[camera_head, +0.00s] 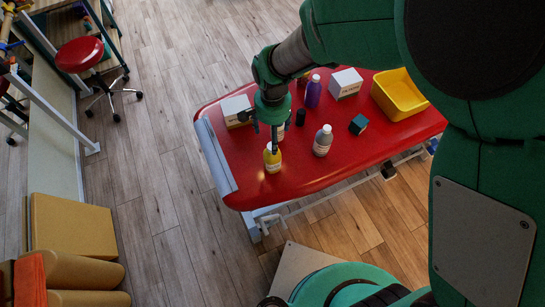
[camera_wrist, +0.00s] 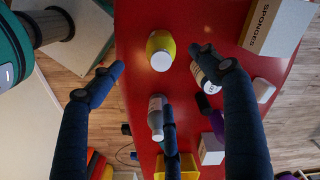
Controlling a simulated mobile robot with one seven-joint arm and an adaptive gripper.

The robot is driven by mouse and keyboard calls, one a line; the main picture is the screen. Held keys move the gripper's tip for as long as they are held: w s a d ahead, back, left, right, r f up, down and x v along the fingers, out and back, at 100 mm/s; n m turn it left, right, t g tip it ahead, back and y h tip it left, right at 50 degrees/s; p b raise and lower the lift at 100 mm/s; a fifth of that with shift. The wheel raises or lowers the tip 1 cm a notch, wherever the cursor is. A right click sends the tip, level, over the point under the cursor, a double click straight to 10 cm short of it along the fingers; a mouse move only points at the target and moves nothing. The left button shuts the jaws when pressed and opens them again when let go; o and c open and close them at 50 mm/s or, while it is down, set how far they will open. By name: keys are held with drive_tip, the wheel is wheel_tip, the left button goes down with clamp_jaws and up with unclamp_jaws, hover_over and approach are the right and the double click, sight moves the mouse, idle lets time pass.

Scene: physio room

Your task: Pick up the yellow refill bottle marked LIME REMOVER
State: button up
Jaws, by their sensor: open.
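The yellow refill bottle (camera_head: 272,162) stands upright near the front left edge of the red treatment table (camera_head: 300,182). Its label is too small to read. In the wrist view the yellow bottle (camera_wrist: 160,42) is seen from above, with its pale cap towards me. My gripper (camera_head: 274,138) points down just above and slightly behind the bottle in the head view. In the wrist view my gripper (camera_wrist: 160,64) has its dark fingers spread wide, with the bottle showing in the gap between their tips. Nothing is held.
A grey bottle (camera_head: 322,142) stands close to the right. A white-labelled bottle (camera_wrist: 207,66) is beside one finger. A sponges box (camera_wrist: 276,24) is close by. A purple bottle (camera_head: 313,92), white box (camera_head: 346,82), teal cube (camera_head: 358,124) and yellow crate (camera_head: 412,108) lie farther right.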

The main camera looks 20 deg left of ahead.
sight(272, 157)
drive_tip(key=shift+f, duration=0.1)
drive_tip(key=shift+f+b, duration=0.9)
drive_tip(key=shift+f, duration=3.3)
wheel_tip(272, 157, down, 5)
drive_tip(key=shift+a+f+b, duration=0.1)
drive_tip(key=shift+b, duration=0.75)
drive_tip(key=shift+c, duration=0.5)
drive_tip(key=c, duration=1.6)
